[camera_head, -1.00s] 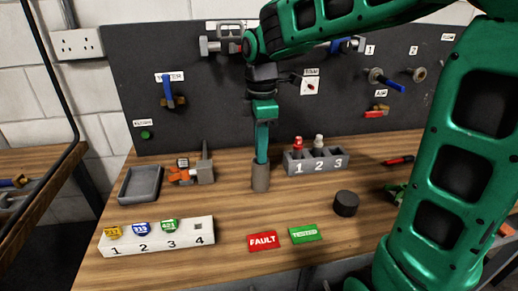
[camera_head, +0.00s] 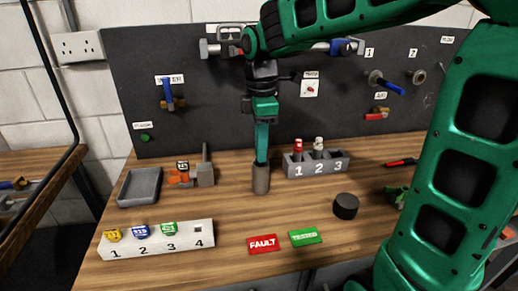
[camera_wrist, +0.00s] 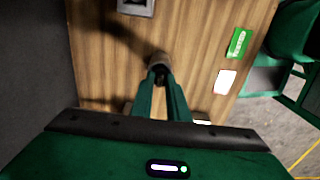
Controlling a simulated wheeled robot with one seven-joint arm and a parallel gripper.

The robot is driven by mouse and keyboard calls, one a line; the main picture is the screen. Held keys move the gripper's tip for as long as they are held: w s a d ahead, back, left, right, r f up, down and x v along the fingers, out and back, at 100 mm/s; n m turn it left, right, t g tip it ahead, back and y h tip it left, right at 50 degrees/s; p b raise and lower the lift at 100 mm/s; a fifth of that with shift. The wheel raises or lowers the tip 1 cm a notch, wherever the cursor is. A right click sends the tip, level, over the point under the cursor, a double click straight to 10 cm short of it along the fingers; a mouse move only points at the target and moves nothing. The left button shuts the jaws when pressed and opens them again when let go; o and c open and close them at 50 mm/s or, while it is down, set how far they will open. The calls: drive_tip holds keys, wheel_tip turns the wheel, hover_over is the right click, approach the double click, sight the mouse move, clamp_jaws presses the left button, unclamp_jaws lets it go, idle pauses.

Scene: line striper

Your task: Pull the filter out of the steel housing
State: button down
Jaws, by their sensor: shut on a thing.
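The steel housing (camera_head: 261,182) is a grey cylinder that looks upright on the wooden bench, near the middle of the head view. It also shows at the fingertips in the wrist view (camera_wrist: 158,58). My gripper (camera_head: 261,160) points straight down, with its fingertips at the top mouth of the housing. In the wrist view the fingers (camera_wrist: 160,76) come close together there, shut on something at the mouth. I take this to be the filter; it is hidden by the fingers and the housing wall.
A black round cap (camera_head: 346,205) lies to the right of the housing. Behind it stands a grey numbered rack (camera_head: 316,163). A white numbered block (camera_head: 157,239), a red FAULT tag (camera_head: 263,244) and a green tag (camera_head: 305,237) lie in front. A grey tray (camera_head: 140,187) is at left.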

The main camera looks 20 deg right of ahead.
drive_tip(key=shift+r, duration=0.1)
wheel_tip(320, 180, up, 11)
drive_tip(key=shift+f, duration=0.2)
idle(1.9)
idle(0.3)
